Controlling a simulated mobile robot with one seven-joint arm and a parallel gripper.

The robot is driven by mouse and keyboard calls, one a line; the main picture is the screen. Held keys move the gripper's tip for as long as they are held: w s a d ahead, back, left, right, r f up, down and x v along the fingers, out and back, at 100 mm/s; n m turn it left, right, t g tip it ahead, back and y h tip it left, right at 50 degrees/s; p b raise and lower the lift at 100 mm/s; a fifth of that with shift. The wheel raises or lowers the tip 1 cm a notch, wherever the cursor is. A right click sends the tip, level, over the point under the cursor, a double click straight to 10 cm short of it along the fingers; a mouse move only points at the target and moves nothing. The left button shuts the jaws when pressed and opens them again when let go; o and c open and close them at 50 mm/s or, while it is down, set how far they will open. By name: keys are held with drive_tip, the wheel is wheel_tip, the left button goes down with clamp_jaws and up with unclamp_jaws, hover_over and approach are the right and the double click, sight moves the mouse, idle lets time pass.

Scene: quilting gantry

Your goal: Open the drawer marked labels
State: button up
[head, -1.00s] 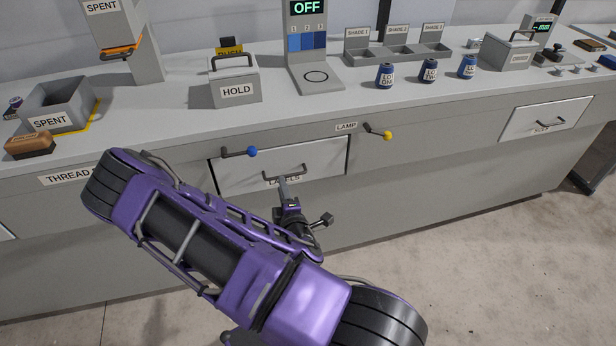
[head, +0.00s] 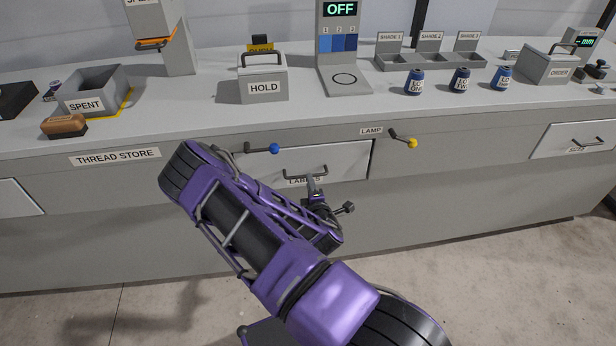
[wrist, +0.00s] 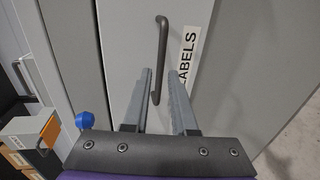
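The labels drawer (head: 345,160) is a light grey front in the bench, with a dark bar handle (head: 305,175) above its partly hidden LABELS tag. A thin dark line runs along its right edge; I cannot tell whether it stands out from the bench. My gripper (head: 313,183) is at the handle. In the wrist view the two fingers of my gripper (wrist: 161,72) are apart, with the handle (wrist: 162,50) showing between them. The LABELS tag (wrist: 188,52) is just right of it. I see no clear contact.
A blue-knobbed lever (head: 274,149) sticks out just above the drawer, close to my arm. A yellow-knobbed lever (head: 412,143) is right of the LAMP tag. The bench top holds a HOLD box (head: 263,88), a SPENT bin (head: 85,106) and several spools. Floor in front is clear.

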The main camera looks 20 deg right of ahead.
drive_tip(key=x, duration=0.5)
clamp_jaws()
idle(1.4)
